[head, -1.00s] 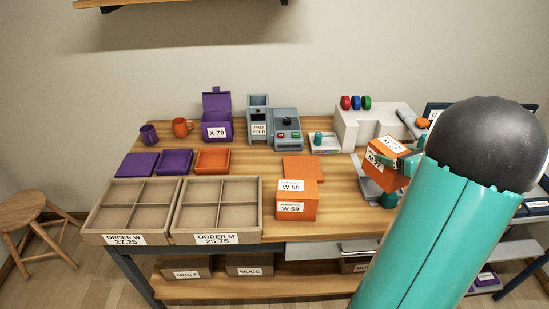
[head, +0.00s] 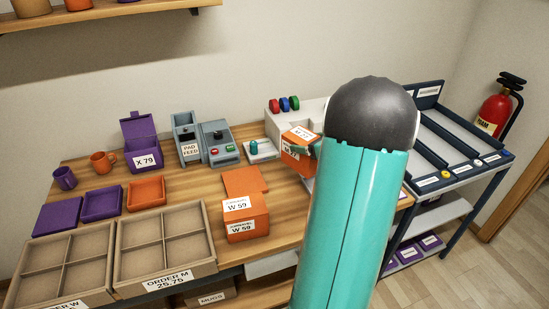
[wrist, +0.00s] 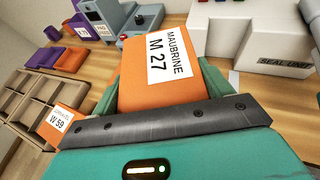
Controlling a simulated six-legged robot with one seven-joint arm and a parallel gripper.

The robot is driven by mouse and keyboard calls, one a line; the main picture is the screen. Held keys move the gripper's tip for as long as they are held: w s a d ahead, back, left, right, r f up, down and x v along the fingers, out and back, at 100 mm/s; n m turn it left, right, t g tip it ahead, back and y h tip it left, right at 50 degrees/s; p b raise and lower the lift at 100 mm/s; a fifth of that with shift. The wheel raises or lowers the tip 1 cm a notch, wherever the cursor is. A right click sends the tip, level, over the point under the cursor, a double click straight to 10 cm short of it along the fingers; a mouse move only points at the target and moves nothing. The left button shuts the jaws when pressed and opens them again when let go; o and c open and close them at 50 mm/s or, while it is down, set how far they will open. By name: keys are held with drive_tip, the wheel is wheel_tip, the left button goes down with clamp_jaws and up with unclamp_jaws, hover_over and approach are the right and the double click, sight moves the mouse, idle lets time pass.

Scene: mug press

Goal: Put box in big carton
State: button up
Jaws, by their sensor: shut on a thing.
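An orange box (head: 297,160) labelled M 27 is in my gripper (head: 314,153), held near the white machine; my arm partly hides it. In the wrist view the box (wrist: 135,75) sits between the two teal fingers of my gripper (wrist: 158,92), its MAUBRINE M 27 label facing up. Two open brown cartons with dividers stand at the table's front left: ORDER M (head: 165,279) and, beside it, ORDER W (head: 65,305), cut off by the picture edge. Their compartments look empty. Which one is the big carton I cannot tell.
An orange W 59 box (head: 247,228) stands between the cartons and my arm. Purple and orange trays (head: 101,203), two mugs (head: 103,162), a purple X 79 box (head: 144,157) and the pad feeder (head: 188,141) lie behind. A dark-framed rack (head: 459,160) is at right.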

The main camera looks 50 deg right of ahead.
drive_tip(key=w+f, duration=1)
drive_tip(key=f, duration=0.1)
drive_tip(key=shift+d, duration=0.25)
drive_tip(key=shift+s+f, duration=0.1)
drive_tip(key=shift+f, duration=0.1)
drive_tip(key=o, duration=1.2)
